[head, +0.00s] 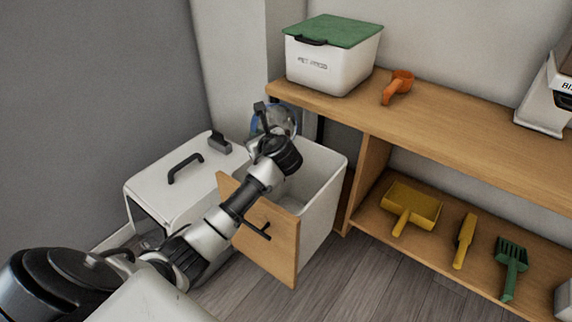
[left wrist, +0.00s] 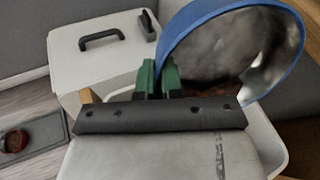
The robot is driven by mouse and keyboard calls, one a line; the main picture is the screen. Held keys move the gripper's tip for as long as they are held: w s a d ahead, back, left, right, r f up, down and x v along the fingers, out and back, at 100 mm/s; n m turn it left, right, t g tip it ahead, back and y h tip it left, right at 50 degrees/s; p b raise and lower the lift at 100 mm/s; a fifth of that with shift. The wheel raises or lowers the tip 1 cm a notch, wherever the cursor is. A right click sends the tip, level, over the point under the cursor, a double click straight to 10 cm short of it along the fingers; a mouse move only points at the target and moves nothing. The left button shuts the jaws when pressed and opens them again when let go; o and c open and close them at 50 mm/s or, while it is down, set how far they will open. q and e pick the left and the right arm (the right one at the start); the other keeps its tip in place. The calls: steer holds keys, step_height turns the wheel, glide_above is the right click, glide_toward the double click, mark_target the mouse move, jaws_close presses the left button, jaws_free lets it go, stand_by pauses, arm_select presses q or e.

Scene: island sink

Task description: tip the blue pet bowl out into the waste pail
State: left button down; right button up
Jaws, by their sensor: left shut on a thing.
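The blue pet bowl (head: 291,117) is held above the back left part of the white waste pail (head: 324,164). In the left wrist view the bowl (left wrist: 284,68) is tipped steeply onto its side, with its blue rim and grey metal inside showing. A brownish patch shows low inside it; I cannot tell if it is food. My left gripper (head: 262,112) is shut on the bowl's rim; its green fingers (left wrist: 158,78) show in the left wrist view. The pail stands behind a wooden pull-out front (head: 262,228). My arm hides part of the pail's inside.
A white lidded box with a black handle (head: 172,185) stands left of the pail. A wooden shelf (head: 440,112) on the right carries a green-lidded bin (head: 333,55) and an orange scoop (head: 398,86). A yellow dustpan (head: 411,206) and brushes lie below. A grey tray (left wrist: 40,137) lies on the floor.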

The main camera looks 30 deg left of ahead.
arm_select(q)
steer(key=shift+b, duration=0.35)
steer(key=shift+d+r, duration=0.1)
steer(key=shift+s+d+t+y+p, duration=0.3)
steer(key=shift+d+y, duration=0.1)
steer(key=shift+y, duration=0.2)
arm_select(e)
steer(key=shift+w+f, duration=0.1)
steer(key=shift+f, duration=0.05)
arm_select(q)
steer(key=shift+s+d+r+y, duration=0.15)
steer(key=shift+d+y, duration=0.25)
steer(key=shift+d, duration=0.05)
arm_select(e)
steer(key=shift+s+d+f+g, duration=0.2)
steer(key=shift+s+g, duration=0.2)
steer(key=shift+s, duration=0.15)
arm_select(q)
steer(key=shift+d+t+y, duration=0.15)
steer(key=shift+t+y, duration=0.15)
steer(key=shift+t, duration=0.1)
arm_select(e)
steer(key=shift+w+a, duration=0.15)
steer(key=shift+w, duration=0.05)
